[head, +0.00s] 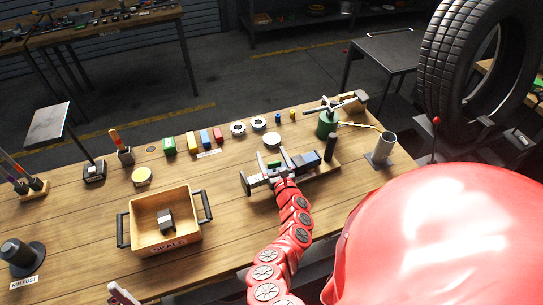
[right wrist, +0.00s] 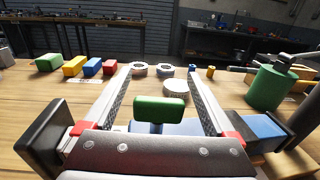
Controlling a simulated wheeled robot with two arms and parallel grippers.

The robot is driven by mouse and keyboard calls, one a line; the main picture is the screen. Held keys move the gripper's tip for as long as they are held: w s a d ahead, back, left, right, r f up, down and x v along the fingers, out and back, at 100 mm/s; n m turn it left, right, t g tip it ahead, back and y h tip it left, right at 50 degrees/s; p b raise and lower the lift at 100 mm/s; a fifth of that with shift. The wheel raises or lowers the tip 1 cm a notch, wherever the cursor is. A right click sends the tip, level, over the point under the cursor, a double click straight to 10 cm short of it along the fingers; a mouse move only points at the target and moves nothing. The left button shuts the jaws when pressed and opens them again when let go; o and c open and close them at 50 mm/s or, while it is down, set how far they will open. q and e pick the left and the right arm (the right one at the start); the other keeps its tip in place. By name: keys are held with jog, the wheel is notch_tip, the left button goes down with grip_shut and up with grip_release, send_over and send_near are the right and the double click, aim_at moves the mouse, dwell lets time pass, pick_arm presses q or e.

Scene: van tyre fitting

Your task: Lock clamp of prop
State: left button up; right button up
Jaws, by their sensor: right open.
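A clamp fixture lies on the wooden bench, with a dark end block (head: 247,184) at its left and a blue block (head: 310,158) at its right. My right gripper (head: 284,178) is over the fixture. Its fingers are spread, one on each side of the green handle, with visible gaps and no contact. The dark end block (right wrist: 45,138) is left of the fingers, and the blue block (right wrist: 265,130) is right. A small red and white part at the bottom left may belong to my left gripper.
A green canister (head: 327,124) and a grey cup (head: 384,148) stand right of the fixture. A round white tin (head: 272,140) is behind it. A wooden tray (head: 190,243) with a dark piece inside is at left. Bare bench lies between tray and fixture.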

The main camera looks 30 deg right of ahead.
jog(key=c, duration=1.4)
jog(key=shift+n+y, duration=0.4)
jog(key=shift+y, duration=0.2)
jog(key=shift+a+n+t+y+b, duration=0.3)
jog(key=shift+n+y+b, duration=0.15)
jog(key=shift+y, duration=0.25)
jog(key=o, duration=1.4)
